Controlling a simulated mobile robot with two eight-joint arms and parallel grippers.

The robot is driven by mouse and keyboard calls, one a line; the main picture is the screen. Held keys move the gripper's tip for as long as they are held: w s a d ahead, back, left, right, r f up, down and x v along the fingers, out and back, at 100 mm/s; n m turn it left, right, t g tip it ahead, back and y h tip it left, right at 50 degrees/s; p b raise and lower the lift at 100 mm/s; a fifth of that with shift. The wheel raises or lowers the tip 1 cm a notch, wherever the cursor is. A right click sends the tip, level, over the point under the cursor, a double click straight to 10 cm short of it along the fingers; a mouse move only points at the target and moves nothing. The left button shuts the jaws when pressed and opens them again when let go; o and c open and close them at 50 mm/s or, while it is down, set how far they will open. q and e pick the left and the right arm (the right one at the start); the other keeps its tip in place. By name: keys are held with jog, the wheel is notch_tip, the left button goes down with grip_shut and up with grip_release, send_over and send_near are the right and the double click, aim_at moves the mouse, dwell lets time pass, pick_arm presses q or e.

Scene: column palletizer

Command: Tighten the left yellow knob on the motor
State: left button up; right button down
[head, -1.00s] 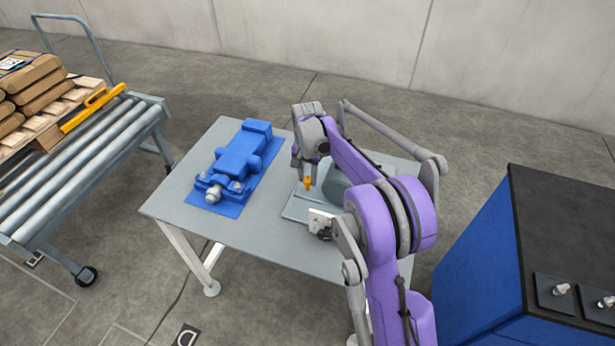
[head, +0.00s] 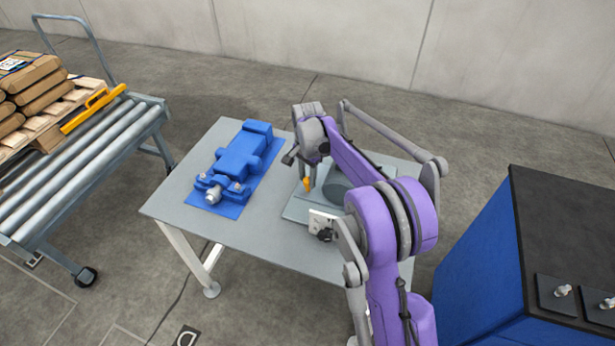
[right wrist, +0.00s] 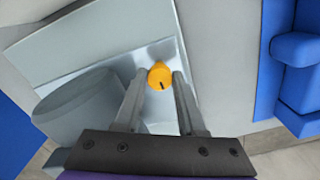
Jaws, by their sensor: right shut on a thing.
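The grey motor (head: 336,193) sits on a pale plate (head: 294,212) on the table, partly hidden by my right arm. In the right wrist view its rounded grey body (right wrist: 75,112) is left of the fingers. One yellow knob (head: 307,185) shows beside the motor. In the right wrist view the knob (right wrist: 159,75) has a dark mark on its face and sits between the fingertips. My right gripper (right wrist: 159,84) is shut on this knob, pointing down in the head view. No second yellow knob is visible. My left gripper is not in view.
A blue vise-like device (head: 238,160) lies on a blue mat (head: 229,209) on the table's left (head: 190,222). A roller cart (head: 90,140) with stacked sacks (head: 35,80) stands left. A blue cabinet (head: 478,240) stands right. The table's front strip is clear.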

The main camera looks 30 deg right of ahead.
aim_at(307, 180)
jog(key=c, duration=0.5)
grip_release()
jog(key=shift+r, duration=0.1)
notch_tip(307, 180, up, 11)
jog(key=shift+f+p, duration=0.2)
jog(key=shift+p, duration=0.2)
